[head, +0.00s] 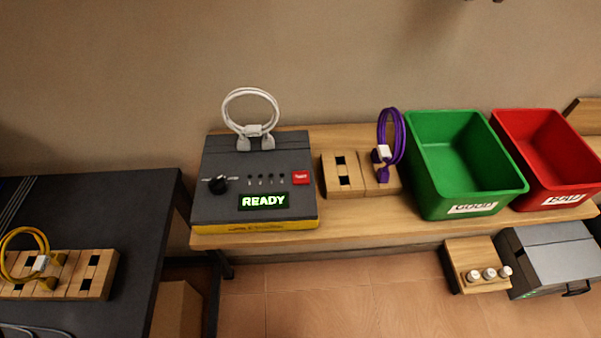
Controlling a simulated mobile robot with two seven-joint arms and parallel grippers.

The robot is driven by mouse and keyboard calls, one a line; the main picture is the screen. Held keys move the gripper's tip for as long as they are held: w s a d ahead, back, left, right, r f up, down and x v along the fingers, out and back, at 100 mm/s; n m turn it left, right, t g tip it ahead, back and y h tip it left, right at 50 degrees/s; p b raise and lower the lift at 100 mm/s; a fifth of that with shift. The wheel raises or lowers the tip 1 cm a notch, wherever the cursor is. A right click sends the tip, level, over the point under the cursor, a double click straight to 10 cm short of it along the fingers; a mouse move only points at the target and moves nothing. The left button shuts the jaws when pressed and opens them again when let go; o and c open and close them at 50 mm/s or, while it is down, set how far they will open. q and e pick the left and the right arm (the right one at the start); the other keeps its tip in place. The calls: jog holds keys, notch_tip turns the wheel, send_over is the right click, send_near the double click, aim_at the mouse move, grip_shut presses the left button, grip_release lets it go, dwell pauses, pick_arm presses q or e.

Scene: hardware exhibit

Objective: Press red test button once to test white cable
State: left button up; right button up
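The grey tester box (220,158) with a yellow front edge stands at the left end of the wooden bench. The red test button (300,177) is at the right of its panel, with nothing touching it. A black knob (219,184) is at the left of the panel. Neither of my grippers is in view.
A wooden block holder (340,176) with a purple cable (398,135) is right of the tester. Green GOOD (470,196) and red BAD (568,186) bins stand further right. A yellow cable (45,240) sits in a holder on the dark table (140,200) at left.

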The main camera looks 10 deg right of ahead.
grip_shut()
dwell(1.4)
